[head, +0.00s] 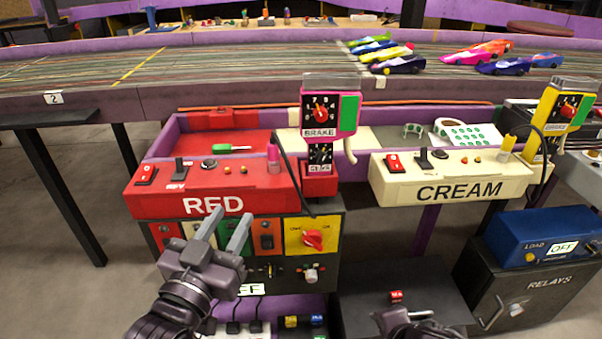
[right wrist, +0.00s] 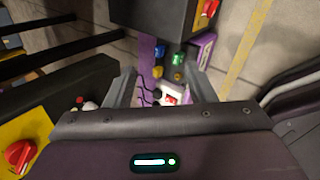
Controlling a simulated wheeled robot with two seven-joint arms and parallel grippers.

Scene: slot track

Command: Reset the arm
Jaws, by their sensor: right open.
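My left gripper (head: 224,233) is open and empty in the head view, its two grey fingers spread in front of the red control panel (head: 216,203) marked RED. The fingers overlap the lower front of that panel; I cannot tell whether they touch it. My right gripper (head: 408,314) shows only in part at the bottom of the head view, near a dark box top. In the right wrist view my right gripper (right wrist: 160,92) is open, with a finger on each side and nothing held between them.
A cream panel (head: 455,178) stands right of the red one. A brake controller (head: 330,115) rises between them. A black relays box (head: 520,290) carries a blue load box (head: 535,236). Toy cars (head: 395,64) sit on the slot track (head: 200,72). Open floor (head: 50,250) lies at left.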

